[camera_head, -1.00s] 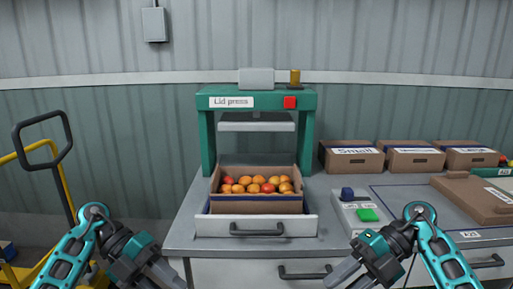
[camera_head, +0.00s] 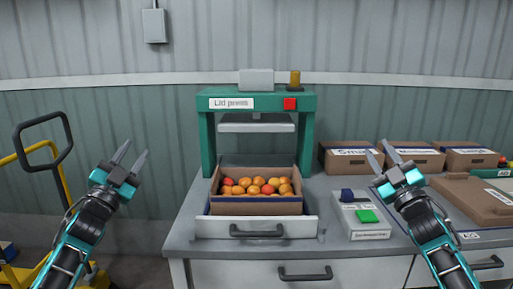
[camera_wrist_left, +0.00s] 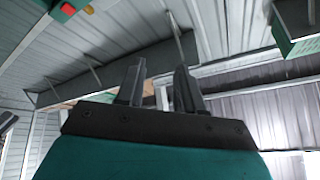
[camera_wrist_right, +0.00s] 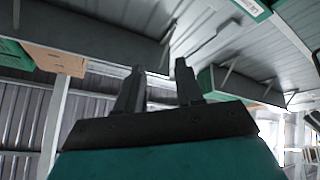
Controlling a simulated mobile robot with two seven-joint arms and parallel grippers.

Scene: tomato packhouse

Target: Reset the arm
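My left gripper (camera_head: 131,158) is raised at the left of the head view, left of the bench, with its fingers pointing up and apart. The left wrist view shows its two fingers (camera_wrist_left: 158,85) parted with nothing between them. My right gripper (camera_head: 379,157) is raised over the right part of the bench, fingers up and apart. The right wrist view also shows its fingers (camera_wrist_right: 158,88) parted and empty. Both wrist cameras look up toward the ceiling and walls.
A green lid press (camera_head: 209,140) stands on the bench; a box of tomatoes (camera_head: 256,207) sits in its tray (camera_head: 202,228). A grey device with a green button (camera_head: 367,216) is near my right gripper. Labelled boxes (camera_head: 352,162) stand behind it. A yellow trolley (camera_head: 57,176) is at the left.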

